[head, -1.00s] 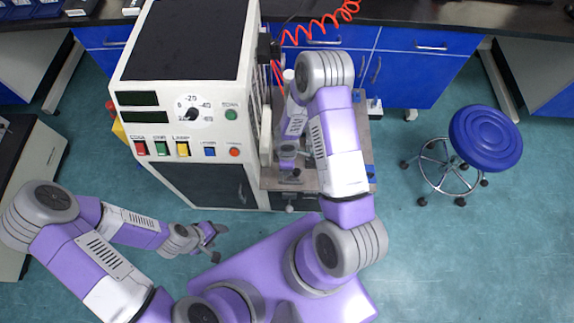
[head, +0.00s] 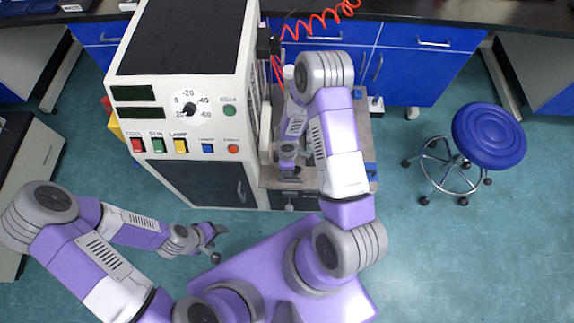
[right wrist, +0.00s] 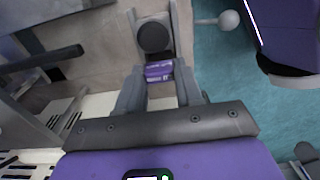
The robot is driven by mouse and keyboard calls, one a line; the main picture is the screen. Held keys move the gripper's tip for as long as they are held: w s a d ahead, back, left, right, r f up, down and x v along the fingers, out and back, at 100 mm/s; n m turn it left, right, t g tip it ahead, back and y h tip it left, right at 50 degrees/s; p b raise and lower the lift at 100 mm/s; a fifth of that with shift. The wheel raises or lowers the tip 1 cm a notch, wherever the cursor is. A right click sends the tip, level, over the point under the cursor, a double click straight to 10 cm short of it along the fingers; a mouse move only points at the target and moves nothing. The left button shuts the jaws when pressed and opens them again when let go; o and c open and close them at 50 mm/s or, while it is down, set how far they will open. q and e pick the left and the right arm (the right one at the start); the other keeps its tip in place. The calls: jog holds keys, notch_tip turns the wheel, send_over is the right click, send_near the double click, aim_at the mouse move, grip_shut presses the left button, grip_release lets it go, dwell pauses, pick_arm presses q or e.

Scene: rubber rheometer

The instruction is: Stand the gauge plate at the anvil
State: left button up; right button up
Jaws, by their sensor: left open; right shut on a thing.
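My right gripper (right wrist: 158,78) is shut on a small purple piece with pale markings, which I take to be the gauge plate (right wrist: 158,70). The piece sits between the fingertips, close to a dark round part that may be the anvil (right wrist: 153,37). Whether they touch I cannot tell. In the head view the right gripper (head: 290,170) is over the machine's side shelf, and the plate is too small to make out. My left gripper (head: 210,240) is open and empty, above the floor in front of the machine.
The white rheometer cabinet (head: 185,110) with buttons and a dial stands left of the right arm. Its side shelf (head: 360,150) lies under that arm. A red coiled hose (head: 318,24) hangs behind. A blue stool (head: 489,136) stands on open floor at right.

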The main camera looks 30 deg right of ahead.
jog(key=shift+f+b, duration=0.75)
jog(key=shift+f, duration=0.05)
jog(key=o, duration=1)
jog(key=shift+c, duration=0.2)
jog(key=shift+r, duration=0.15)
notch_tip(320, 180, up, 8)
jog(key=p, duration=0.4)
jog(key=shift+f, duration=0.25)
jog(key=s+a+r+m+y+p, duration=0.3)
jog(key=s+a+m+y+p, duration=0.1)
jog(key=s+a+m, duration=0.6)
jog(key=a+m+p, duration=0.1)
jog(key=a+m, duration=0.2)
jog(key=m, duration=0.1)
jog(key=shift+s+r+t, duration=0.2)
jog(key=shift+s+t, duration=0.1)
jog(key=shift+s, duration=0.1)
